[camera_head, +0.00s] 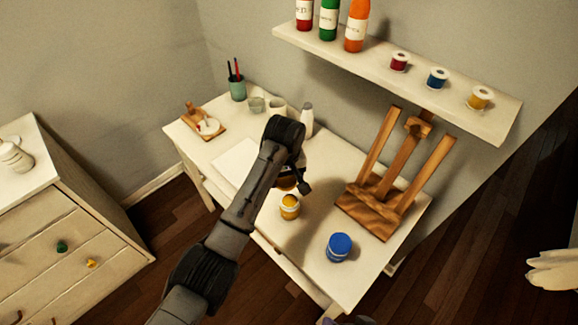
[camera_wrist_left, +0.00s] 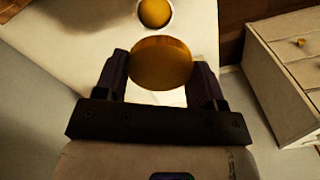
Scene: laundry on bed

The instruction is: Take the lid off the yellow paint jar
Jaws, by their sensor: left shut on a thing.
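The yellow paint jar (camera_head: 289,209) stands upright on the white desk (camera_head: 317,240), open, with yellow paint showing at its top. The open jar also shows at the top of the left wrist view (camera_wrist_left: 155,12). My left gripper (camera_head: 292,179) is shut on the round yellow-gold lid (camera_wrist_left: 161,62), one finger on each side of its rim. The lid (camera_head: 286,184) is held apart from the jar, just above and behind it in the head view. The arm hides part of the lid there. My right gripper is not in view.
A blue jar (camera_head: 339,247) stands right of the yellow jar. A wooden easel (camera_head: 385,190) stands at the right back. A shelf (camera_head: 440,85) with paints hangs above.

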